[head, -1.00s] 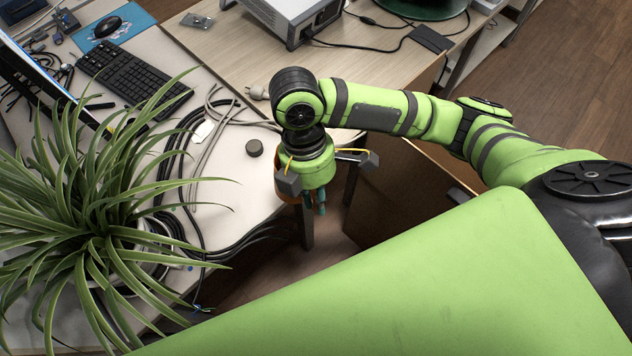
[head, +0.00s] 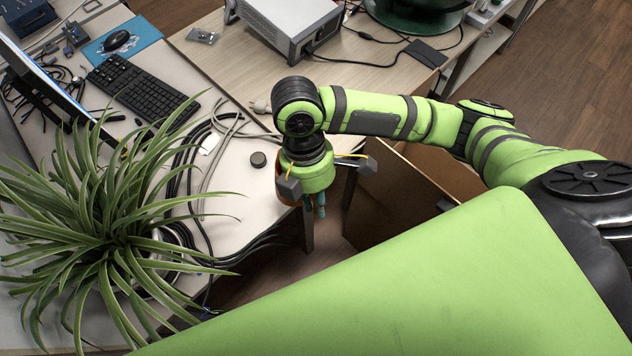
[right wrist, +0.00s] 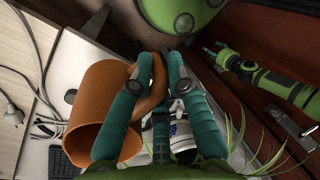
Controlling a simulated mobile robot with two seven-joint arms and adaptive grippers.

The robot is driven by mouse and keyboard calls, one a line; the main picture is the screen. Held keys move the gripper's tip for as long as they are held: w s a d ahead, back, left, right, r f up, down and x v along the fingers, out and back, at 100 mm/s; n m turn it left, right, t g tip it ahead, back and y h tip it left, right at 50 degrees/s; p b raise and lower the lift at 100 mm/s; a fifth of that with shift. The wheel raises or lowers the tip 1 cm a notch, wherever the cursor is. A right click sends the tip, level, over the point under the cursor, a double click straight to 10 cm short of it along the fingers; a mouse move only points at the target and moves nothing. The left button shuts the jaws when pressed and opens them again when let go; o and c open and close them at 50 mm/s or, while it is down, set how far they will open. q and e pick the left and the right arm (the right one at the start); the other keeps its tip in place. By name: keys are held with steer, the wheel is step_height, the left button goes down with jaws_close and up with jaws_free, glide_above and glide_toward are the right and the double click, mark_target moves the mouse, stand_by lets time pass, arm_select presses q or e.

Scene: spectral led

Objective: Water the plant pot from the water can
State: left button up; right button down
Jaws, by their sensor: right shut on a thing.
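The plant (head: 95,220) has long narrow green leaves and stands at the left of the head view; its leaves hide its pot. The orange water can (head: 281,190) is mostly hidden behind my right gripper (head: 318,208) in the head view, beyond the desk's right edge. In the right wrist view, the can (right wrist: 88,118) shows as an orange cylinder with a curved handle (right wrist: 157,85). My right gripper's teal fingers (right wrist: 155,75) are shut on that handle. My left gripper (right wrist: 220,52) shows small at the upper right there; its opening is unclear. It is out of the head view.
Black and grey cables (head: 205,150) and a small dark round object (head: 258,159) lie on the white desk (head: 240,185). A keyboard (head: 143,88) and monitor (head: 40,75) are farther back. A grey instrument box (head: 285,25) stands on the wooden desk. An open brown cabinet (head: 400,190) is beside my right arm.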

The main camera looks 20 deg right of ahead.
steer(key=shift+r+p, duration=0.65)
steer(key=shift+r, duration=0.15)
arm_select(q)
steer(key=shift+r, duration=0.95)
arm_select(e)
steer(key=shift+f, duration=0.1)
steer(key=shift+w, duration=0.1)
steer(key=shift+w+d+m+b, duration=0.2)
steer(key=shift+m+b, duration=0.15)
steer(key=shift+m, duration=0.15)
arm_select(q)
step_height(320, 180, down, 6)
steer(key=b, duration=0.5)
arm_select(e)
steer(key=w+d+r+m+t+y, duration=0.1)
steer(key=w+d+r+m, duration=0.1)
steer(key=m, duration=0.7)
steer(key=w+d+r+m+t+y, duration=0.2)
steer(key=w+d+r+m, duration=0.1)
steer(key=w+m, duration=0.4)
steer(key=shift+d+r+m, duration=0.3)
steer(key=shift+d+m, duration=0.45)
steer(key=shift+m, duration=0.15)
